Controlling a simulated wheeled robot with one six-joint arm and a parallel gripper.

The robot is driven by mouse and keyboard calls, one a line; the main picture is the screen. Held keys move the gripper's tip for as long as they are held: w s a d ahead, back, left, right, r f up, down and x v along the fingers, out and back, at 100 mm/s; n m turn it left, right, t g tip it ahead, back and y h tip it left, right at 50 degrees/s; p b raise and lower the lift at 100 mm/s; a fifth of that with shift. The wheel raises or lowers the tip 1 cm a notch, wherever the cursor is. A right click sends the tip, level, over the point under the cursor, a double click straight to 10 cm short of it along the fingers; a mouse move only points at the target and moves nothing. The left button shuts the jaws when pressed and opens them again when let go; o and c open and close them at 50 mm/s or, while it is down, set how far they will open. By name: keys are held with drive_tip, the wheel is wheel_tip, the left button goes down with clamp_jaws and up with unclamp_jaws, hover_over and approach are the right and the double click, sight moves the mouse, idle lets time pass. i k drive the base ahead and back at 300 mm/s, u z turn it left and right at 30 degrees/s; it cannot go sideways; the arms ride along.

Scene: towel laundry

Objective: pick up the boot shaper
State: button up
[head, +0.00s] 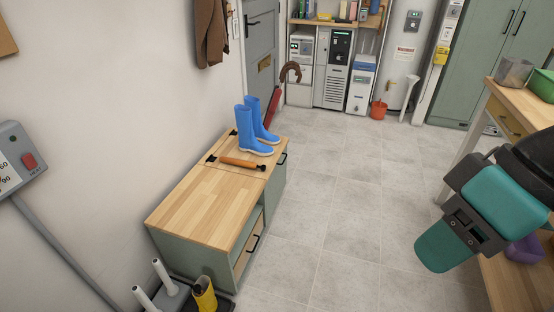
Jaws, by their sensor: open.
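An orange cylinder with black ends (241,162), which looks like the boot shaper, lies on its side on the wooden bench top in the head view. It lies just in front of a pair of blue boots (255,132), which stand upright on the far end of the bench. Teal and black links of my arm show at the right edge, well apart from the bench. No gripper fingers are visible there.
The low bench (190,210) stands against the left wall, its near top bare. White pegs (162,272) and a yellow boot (204,294) are at its near end. A wooden table (528,104) stands at the right. The tiled floor between is clear.

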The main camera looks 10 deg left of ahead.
sight(245, 164)
drive_tip(key=z, duration=0.1)
drive_tip(key=i, duration=2.5)
drive_tip(key=u, duration=2.05)
